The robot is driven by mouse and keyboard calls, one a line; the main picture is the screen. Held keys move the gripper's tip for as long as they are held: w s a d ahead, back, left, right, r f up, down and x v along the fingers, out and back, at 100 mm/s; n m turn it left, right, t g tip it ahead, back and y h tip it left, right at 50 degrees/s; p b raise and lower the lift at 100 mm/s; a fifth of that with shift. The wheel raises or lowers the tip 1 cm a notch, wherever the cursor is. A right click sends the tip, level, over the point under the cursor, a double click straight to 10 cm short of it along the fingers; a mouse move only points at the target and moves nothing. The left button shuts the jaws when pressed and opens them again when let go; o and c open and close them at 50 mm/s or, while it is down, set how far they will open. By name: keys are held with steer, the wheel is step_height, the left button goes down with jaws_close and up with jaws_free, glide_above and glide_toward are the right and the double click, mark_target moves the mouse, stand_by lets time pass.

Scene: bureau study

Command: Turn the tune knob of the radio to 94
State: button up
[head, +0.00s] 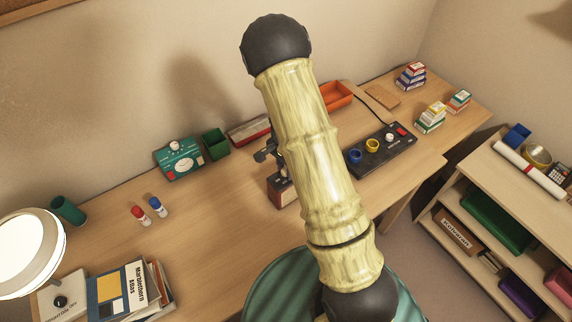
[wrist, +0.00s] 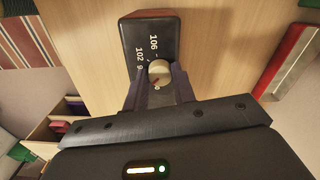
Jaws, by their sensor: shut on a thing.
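The radio (head: 281,190) is a small red box with a dark face on the desk, partly hidden by my arm in the head view. In the wrist view its dark face (wrist: 142,28) shows the white numbers 106 and 102, and a cut-off 9. Its cream tune knob (wrist: 159,70) carries a short reddish mark on its lower left part. My gripper (wrist: 160,80) is shut on the knob, with one finger on each side. The fingers hide part of the lower scale, and I cannot read the exact setting. In the head view my gripper (head: 267,153) is at the radio's top.
A teal device with a dial (head: 181,160), a green bin (head: 215,143) and a red-edged tray (head: 249,131) stand behind the radio. A black panel with knobs (head: 378,160) lies to the right. The desk between is clear.

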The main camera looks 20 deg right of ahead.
steer(key=shift+m, duration=0.6)
steer(key=o, duration=1)
steer(key=shift+r, duration=0.15)
step_height(320, 180, up, 17)
